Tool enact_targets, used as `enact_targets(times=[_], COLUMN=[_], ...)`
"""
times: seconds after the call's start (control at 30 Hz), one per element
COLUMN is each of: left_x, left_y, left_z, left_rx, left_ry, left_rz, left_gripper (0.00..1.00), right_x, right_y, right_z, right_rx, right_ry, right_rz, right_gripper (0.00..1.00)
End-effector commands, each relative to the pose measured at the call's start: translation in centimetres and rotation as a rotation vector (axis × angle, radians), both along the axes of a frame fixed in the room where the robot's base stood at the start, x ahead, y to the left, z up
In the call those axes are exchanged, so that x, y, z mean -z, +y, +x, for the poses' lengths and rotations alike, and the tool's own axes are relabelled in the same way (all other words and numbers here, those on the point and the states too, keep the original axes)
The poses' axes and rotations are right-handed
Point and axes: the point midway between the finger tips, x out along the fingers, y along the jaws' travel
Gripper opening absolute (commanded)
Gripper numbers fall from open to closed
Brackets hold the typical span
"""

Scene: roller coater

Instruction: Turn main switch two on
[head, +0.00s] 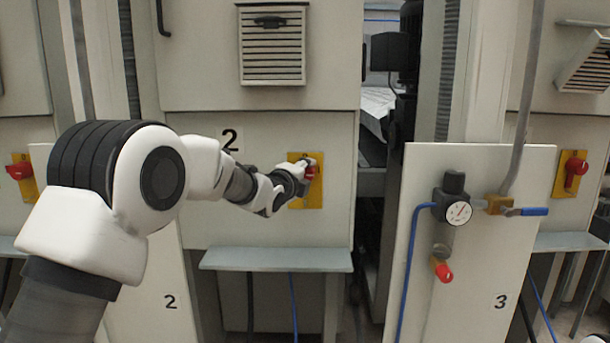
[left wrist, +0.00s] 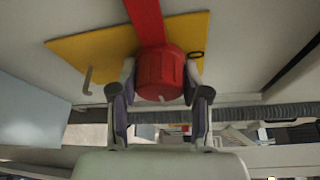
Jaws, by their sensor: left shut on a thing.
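Main switch two is a red rotary handle (head: 311,173) on a yellow plate (head: 315,196), on the beige panel marked 2. My left gripper (head: 304,175) reaches it from the left and covers part of it. In the left wrist view, the red handle (left wrist: 160,76) stands out from the yellow plate (left wrist: 95,57), with a red bar running up from its round part. The left gripper's fingers (left wrist: 159,84) are shut on the round part, one on each side. I cannot tell the handle's setting.
Similar red switches sit on the left panel (head: 20,171) and right panel (head: 575,168). A grey shelf (head: 276,260) juts out below switch two. At right, a white panel marked 3 (head: 480,270) carries a gauge (head: 459,212), a blue-handled valve (head: 525,211) and a blue hose.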

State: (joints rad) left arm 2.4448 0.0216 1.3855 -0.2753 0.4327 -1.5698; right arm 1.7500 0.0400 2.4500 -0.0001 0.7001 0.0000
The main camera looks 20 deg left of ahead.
Motion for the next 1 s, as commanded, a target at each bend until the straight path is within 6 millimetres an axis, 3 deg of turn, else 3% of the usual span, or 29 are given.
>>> enact_targets(times=[0.1,0.13,0.2,0.5,0.63,1.0], left_x=[0.2,0.2,0.2,0.0,-0.2,-0.9], left_y=[0.0,0.0,0.0,0.0,0.1,1.0], left_z=[0.0,0.0,0.0,-0.1,-1.2,-10.0], left_rx=[0.000,0.000,0.000,0.000,0.000,0.000], left_ry=[0.003,0.003,0.003,0.001,0.000,0.002], left_rz=[0.002,0.002,0.001,0.000,-0.001,-0.001], left_gripper=[0.12,0.54,0.72,0.72,0.72,0.72], right_x=[0.0,0.0,0.0,0.0,0.0,0.0], right_y=[0.0,0.0,0.0,0.0,0.0,0.0], right_z=[0.0,0.0,0.0,0.0,0.0,0.0], right_rx=[0.000,0.000,0.000,0.000,0.000,0.000], right_ry=[0.000,0.000,0.000,0.000,0.000,0.000], right_rz=[0.000,0.000,0.000,0.000,0.000,0.000], right_gripper=[0.00,0.00,0.00,0.00,0.00,0.00])
